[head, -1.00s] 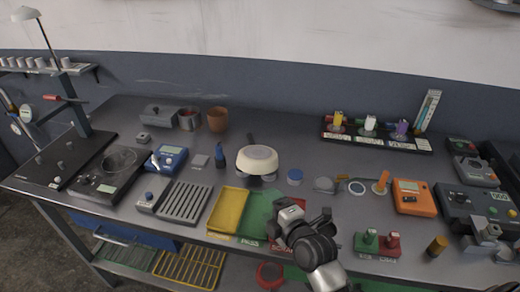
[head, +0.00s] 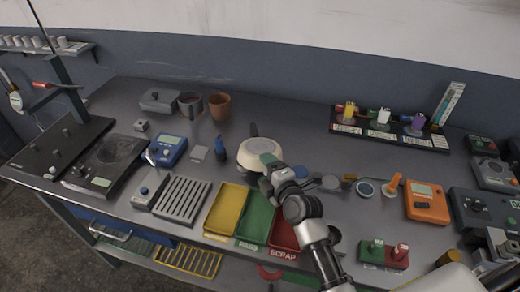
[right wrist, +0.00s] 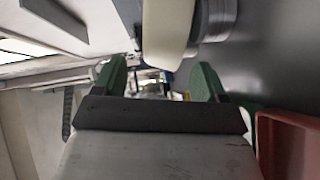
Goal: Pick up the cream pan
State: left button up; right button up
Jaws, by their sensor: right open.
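A ribbed metal round part (right wrist: 213,18) is beside the pan there. Whether a finger touches the pan, I cannot tell. My left gripper is not in view.
Yellow (head: 226,209), green (head: 256,217) and red (head: 285,235) trays lie in front of the pan. An orange meter (head: 426,203) is at the right. The bench behind the pan is largely clear.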

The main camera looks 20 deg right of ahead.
aim_at(261, 165)
jog(key=x, duration=0.4)
jog(key=shift+w+a+f+p, duration=0.1)
jog(key=shift+w+p, duration=0.2)
jog(key=shift+p, duration=0.1)
jog(key=c, duration=1.3)
